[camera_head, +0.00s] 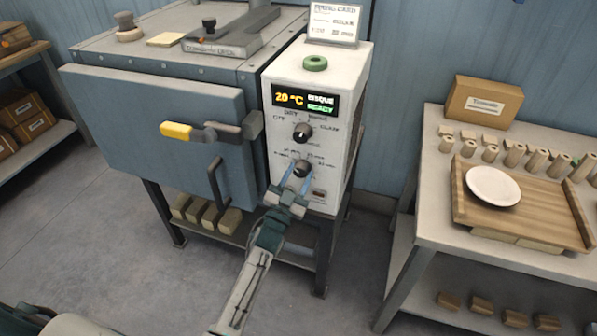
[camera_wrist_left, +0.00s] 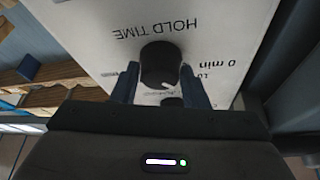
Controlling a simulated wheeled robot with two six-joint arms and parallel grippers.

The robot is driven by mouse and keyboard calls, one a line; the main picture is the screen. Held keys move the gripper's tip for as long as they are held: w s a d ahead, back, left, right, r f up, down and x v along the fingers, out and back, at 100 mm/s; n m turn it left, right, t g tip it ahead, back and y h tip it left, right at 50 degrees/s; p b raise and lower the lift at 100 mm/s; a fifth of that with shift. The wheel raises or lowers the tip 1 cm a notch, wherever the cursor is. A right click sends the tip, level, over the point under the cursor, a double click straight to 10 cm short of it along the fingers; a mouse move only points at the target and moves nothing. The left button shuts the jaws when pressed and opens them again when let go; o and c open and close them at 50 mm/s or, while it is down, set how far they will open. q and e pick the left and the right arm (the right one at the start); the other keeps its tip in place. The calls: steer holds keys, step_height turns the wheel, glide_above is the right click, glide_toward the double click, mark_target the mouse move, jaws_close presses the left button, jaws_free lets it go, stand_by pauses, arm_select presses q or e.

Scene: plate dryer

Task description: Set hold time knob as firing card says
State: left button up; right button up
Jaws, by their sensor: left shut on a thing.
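The white control box (camera_head: 287,124) holds two black round knobs. The lower one is the hold time knob (camera_head: 302,168), marked HOLD TIME in the wrist view, where it appears upside down (camera_wrist_left: 160,64). Its white pointer mark points toward the lower right in that view. My left gripper (camera_head: 296,180) is shut on this knob, one finger on each side (camera_wrist_left: 159,84). Much of the scale is hidden, though "0 min" shows. The firing card (camera_head: 333,24) stands on top of the box; its small lines are hard to read. My right gripper is out of view.
The blue-grey kiln (camera_head: 110,100) with a yellow-tipped handle (camera_head: 177,132) stands left. A table (camera_head: 430,190) with a wooden tray (camera_head: 465,215) and white plate (camera_head: 493,186) stands right.

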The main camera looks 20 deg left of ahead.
arm_select(q)
steer(key=m+h+p, duration=0.1)
steer(key=m, duration=0.1)
steer(key=m+g+h+p, duration=0.1)
steer(key=m, duration=0.1)
steer(key=m+h+p, duration=0.1)
steer(key=m+p, duration=0.1)
steer(key=shift+a+r+m+g, duration=0.1)
steer(key=shift+r+m+g, duration=0.2)
steer(key=shift+g, duration=0.1)
steer(key=m+g+p, duration=0.1)
steer(key=m+p, duration=0.1)
steer(key=m, duration=0.1)
steer(key=m+g+h+p, duration=0.1)
steer(key=m+p, duration=0.2)
steer(key=shift+a+h, duration=0.1)
steer(key=shift+h, duration=0.2)
steer(key=shift+m+g+p, duration=0.6)
steer(key=shift+m+p, duration=0.55)
steer(key=shift+m, duration=0.45)
steer(key=shift+f, duration=0.1)
steer(key=o, duration=1)
steer(key=shift+c, duration=0.2)
